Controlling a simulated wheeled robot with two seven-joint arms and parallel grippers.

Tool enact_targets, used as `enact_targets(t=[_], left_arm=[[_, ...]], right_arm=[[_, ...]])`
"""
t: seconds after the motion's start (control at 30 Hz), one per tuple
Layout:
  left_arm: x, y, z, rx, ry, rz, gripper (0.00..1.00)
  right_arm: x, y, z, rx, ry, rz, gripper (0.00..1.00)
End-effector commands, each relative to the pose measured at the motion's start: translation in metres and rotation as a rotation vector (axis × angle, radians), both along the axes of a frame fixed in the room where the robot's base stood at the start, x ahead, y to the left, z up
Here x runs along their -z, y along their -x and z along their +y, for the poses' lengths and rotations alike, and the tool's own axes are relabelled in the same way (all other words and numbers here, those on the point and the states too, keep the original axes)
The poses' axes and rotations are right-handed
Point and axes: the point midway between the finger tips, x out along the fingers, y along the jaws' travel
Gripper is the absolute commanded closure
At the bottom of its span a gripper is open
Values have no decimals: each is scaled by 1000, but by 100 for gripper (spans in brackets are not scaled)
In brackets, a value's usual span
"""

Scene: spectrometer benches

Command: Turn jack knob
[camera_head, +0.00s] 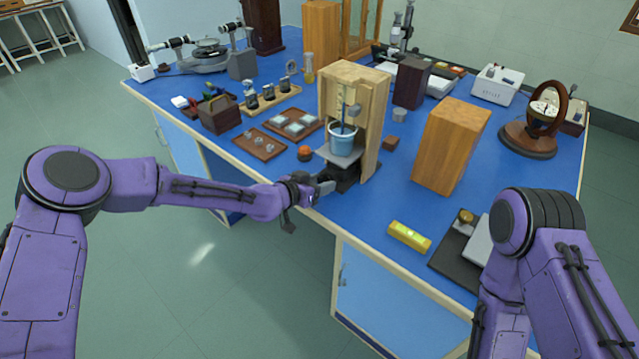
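A dark lab jack (346,176) stands inside a tall wooden stand (372,135) near the front edge of the blue bench. Its grey top plate (338,156) bears a blue cup (342,138). My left gripper (325,187) reaches in from the left, with its tips at the front left side of the jack, low near the bench top. The jack's knob cannot be made out; the gripper is over that spot. Whether the fingers are closed on the knob is too small to tell. My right arm shows at the lower right, but its gripper is out of view.
An orange-brown ball (305,153) and a wooden tray (259,144) lie left of the jack. A yellow level (409,236) lies near the front edge. Bare blue bench lies between.

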Motion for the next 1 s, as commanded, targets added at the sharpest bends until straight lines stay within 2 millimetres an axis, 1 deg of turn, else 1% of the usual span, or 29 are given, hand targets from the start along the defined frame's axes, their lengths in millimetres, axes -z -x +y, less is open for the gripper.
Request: enact_targets(t=[0.17,0.27,0.5,0.6,0.73,1.0], left_arm=[[-3,4,4,0,0,-1,52],[-10,17,14,0,1,-2,52],[-31,58,48,-2,2,-2,52],[-37,69,57,-1,1,-2,52],[-40,76,61,-1,1,0,52],[-38,77,62,-2,1,5,52]], right_arm=[[1,0,0,0,0,0,57],[4,0,0,0,0,0,57],[10,0,0,0,0,0,57],[10,0,0,0,0,0,57],[11,0,0,0,0,0,57],[11,0,0,0,0,0,57]])
